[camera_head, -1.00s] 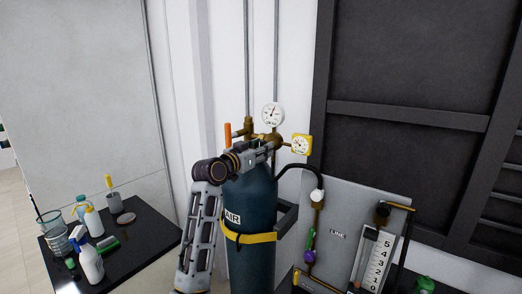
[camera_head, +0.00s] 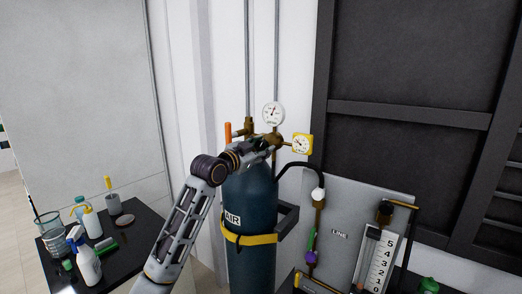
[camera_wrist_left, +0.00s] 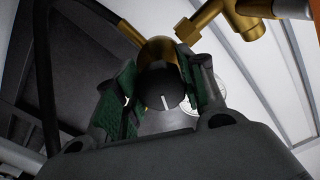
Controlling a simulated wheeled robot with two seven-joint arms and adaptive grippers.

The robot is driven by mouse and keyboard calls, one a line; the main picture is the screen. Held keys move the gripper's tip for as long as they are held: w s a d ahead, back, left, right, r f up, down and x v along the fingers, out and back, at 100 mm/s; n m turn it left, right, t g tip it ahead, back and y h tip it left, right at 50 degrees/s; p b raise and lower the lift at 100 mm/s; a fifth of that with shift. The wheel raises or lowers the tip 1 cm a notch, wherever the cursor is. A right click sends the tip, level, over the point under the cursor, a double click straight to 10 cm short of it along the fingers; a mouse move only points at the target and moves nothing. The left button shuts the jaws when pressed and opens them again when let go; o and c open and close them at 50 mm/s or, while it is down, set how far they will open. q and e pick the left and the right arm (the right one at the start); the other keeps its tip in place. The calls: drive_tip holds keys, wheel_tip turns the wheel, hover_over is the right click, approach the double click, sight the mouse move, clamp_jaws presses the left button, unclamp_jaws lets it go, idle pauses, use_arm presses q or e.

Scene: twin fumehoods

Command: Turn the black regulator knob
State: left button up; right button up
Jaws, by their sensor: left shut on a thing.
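The black regulator knob (camera_wrist_left: 160,88) shows in the left wrist view, with a white index line on its face. The brass regulator body (camera_wrist_left: 160,50) is just behind it. My left gripper (camera_wrist_left: 162,93) is shut on the knob, its green-padded fingers on either side. In the head view my left gripper (camera_head: 258,148) is at the regulator on top of the dark teal AIR cylinder (camera_head: 250,200), and it hides the knob there. A white round gauge (camera_head: 273,113) is above it and a yellow gauge (camera_head: 302,144) to its right. My right gripper is not in view.
A yellow strap (camera_head: 248,239) and dark bracket hold the cylinder by the wall. A black hose (camera_head: 299,170) runs to the LINE panel (camera_head: 340,215) with a flowmeter (camera_head: 378,262). A black bench (camera_head: 135,238) with bottles is at left.

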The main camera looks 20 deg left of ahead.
use_arm(q)
drive_tip(key=shift+m, duration=1.2)
drive_tip(key=shift+a+r+m+p, duration=0.1)
drive_tip(key=shift+m+p, duration=0.25)
drive_tip(key=shift+m, duration=0.45)
drive_tip(key=shift+m+p, duration=0.85)
drive_tip(key=shift+m, duration=1.25)
drive_tip(key=o, duration=1)
drive_tip(key=shift+s, duration=0.1)
